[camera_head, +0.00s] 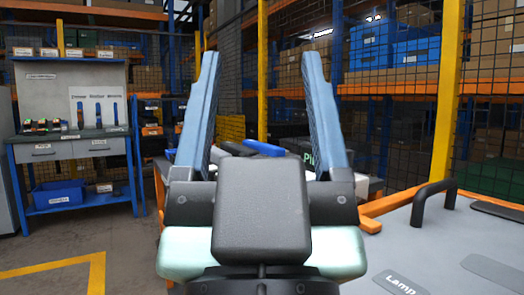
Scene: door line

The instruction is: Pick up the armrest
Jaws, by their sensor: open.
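My gripper (261,62) is in the middle of the head view, pointing away from the camera. Its two blue fingers stand wide apart with nothing between their tips. Beyond the fingers, low between them, lie a dark elongated piece (237,149) and a blue elongated piece (264,148). Either could be the armrest, but I cannot tell which from this view. My gripper's body hides what lies below and in front of them. The gap between fingers and pieces cannot be judged.
A grey panel (400,245) with a black handle (432,197) and a "Lamp" label fills the lower right. A black box (297,149) stands behind the right finger. A blue workbench (75,140) stands left. Yellow-posted mesh fencing and shelving stand behind. Floor shows lower left.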

